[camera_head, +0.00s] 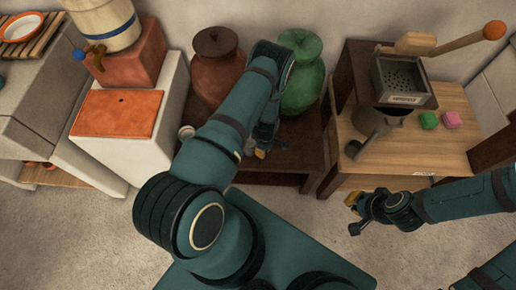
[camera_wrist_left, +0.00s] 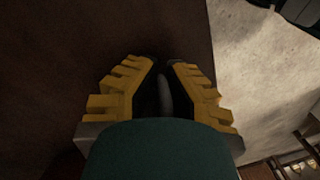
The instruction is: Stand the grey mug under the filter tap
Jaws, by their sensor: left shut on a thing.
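The filter (camera_head: 105,22) is a cream vessel with a blue band on a terracotta block (camera_head: 135,52). Its tap (camera_head: 95,56), with a blue knob, points down at the front left. My left arm reaches over the dark low table, and my left gripper (camera_head: 262,151) points down near its front edge. In the left wrist view its yellow-padded jaws (camera_wrist_left: 163,65) are shut on a thin grey part (camera_wrist_left: 165,96), seemingly of the grey mug. The rest of the mug is hidden. My right gripper (camera_head: 354,213) is low at the right, apparently empty; its jaw gap is unclear.
A brown lidded jar (camera_head: 214,72) and a green jar (camera_head: 303,72) stand behind my left arm. An orange slab (camera_head: 118,113) lies on the white counter below the filter. A grinder (camera_head: 404,82) and two small blocks occupy the wooden table (camera_head: 425,150).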

